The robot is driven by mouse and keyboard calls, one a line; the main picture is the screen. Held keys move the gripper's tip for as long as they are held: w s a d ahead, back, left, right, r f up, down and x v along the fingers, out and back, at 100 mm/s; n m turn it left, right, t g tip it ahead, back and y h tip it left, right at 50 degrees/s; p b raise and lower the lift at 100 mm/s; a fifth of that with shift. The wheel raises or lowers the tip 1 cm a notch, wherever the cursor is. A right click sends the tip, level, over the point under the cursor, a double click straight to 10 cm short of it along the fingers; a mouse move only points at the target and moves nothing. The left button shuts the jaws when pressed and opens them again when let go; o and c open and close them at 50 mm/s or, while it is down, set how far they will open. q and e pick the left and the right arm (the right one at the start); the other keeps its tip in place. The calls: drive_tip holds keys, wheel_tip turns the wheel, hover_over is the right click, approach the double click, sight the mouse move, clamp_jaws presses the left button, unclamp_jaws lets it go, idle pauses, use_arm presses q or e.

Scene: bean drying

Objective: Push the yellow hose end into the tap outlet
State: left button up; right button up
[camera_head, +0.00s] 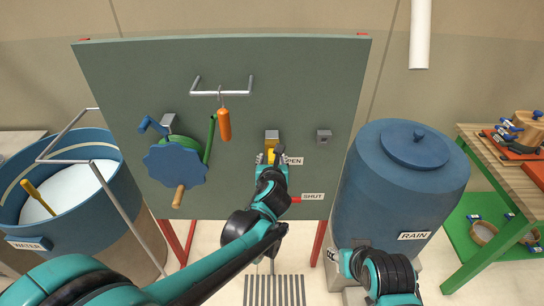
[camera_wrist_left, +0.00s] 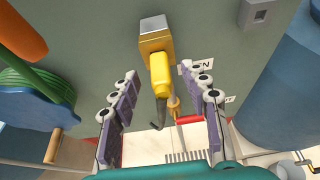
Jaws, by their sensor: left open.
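The tap (camera_head: 272,136) is a grey block with a brass front on the green board; it also shows in the left wrist view (camera_wrist_left: 155,40). The yellow hose end (camera_wrist_left: 160,76) sits directly below the brass part and appears to touch it; how deep it sits I cannot tell. A dark hose (camera_wrist_left: 161,115) hangs from its lower end. My left gripper (camera_head: 272,157) is open, with its two fingers apart on either side of the hose end, clear of it in the left wrist view (camera_wrist_left: 162,105). My right gripper (camera_head: 333,257) is low at the right, its jaws unclear.
A red lever (camera_head: 295,200) is beside the SHUT label, below the tap. An orange-handled tool (camera_head: 224,125) hangs from a rail. A blue wheel (camera_head: 175,166) with a green hose is at left. The rain barrel (camera_head: 405,190) stands at right, the water tub (camera_head: 120,170) at left.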

use_arm(q)
drive_tip(key=shift+p+v, duration=0.8)
drive_tip(key=shift+v, duration=1.2)
drive_tip(key=s+a+f+n+g+y+b, duration=0.1)
drive_tip(key=s+a+n+g, duration=0.1)
drive_tip(key=s+a+n, duration=0.35)
drive_tip(key=s+a+f+n+g, duration=0.1)
drive_tip(key=s+a+n, duration=0.2)
drive_tip(key=a+n, duration=0.55)
drive_tip(key=s+a+f+n+g, duration=0.1)
drive_tip(key=s+a+f+n, duration=0.1)
drive_tip(key=s+n, duration=0.5)
drive_tip(key=s+a+f+n+g+h+b, duration=0.1)
drive_tip(key=s+f+n+g, duration=0.1)
drive_tip(key=s+n, duration=0.6)
drive_tip(key=f+n, duration=0.1)
drive_tip(key=n, duration=0.6)
drive_tip(key=shift+s+a+f, duration=0.15)
drive_tip(key=shift+a+f, duration=0.1)
drive_tip(key=shift+a, duration=0.15)
